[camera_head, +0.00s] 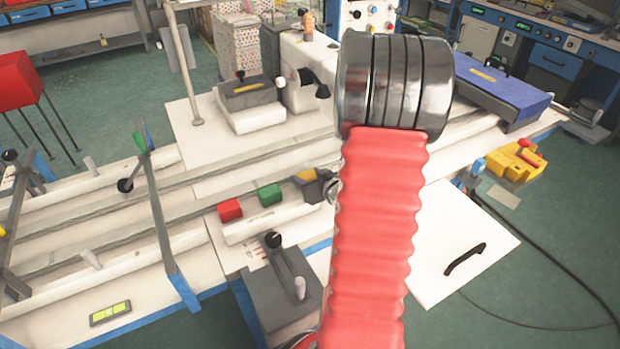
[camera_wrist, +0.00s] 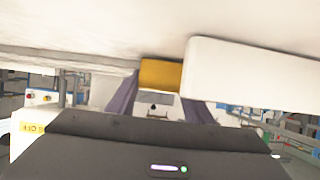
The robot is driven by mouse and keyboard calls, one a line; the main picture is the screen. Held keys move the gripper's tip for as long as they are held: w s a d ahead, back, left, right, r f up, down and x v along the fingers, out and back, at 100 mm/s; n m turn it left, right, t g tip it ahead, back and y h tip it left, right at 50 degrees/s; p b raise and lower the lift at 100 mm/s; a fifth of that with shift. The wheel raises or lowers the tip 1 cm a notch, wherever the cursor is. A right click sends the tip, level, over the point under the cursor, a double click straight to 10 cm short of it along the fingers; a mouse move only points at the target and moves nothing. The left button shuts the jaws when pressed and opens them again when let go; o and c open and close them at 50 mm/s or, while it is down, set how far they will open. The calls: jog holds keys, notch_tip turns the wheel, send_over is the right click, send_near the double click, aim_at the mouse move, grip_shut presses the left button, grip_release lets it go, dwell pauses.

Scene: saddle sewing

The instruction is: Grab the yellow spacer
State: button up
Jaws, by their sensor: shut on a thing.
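The yellow spacer (camera_head: 306,174) shows in the head view at the right end of a row of small blocks, just left of my red arm. My dark gripper (camera_head: 318,186) is at it, partly hidden behind the arm. In the wrist view the yellow spacer (camera_wrist: 160,74) is between the tips of my purple-grey fingers (camera_wrist: 160,92), and they are shut on it. It is close to a white surface; I cannot tell whether it still touches it.
A red block (camera_head: 230,209) and a green block (camera_head: 270,194) sit left of the spacer on a white ledge (camera_head: 262,228). A black-knobbed lever (camera_head: 274,241) stands in front. A white panel with a black handle (camera_head: 465,258) is at the right.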

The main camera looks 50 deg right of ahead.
aim_at(307, 175)
jog(key=shift+r, duration=4.8)
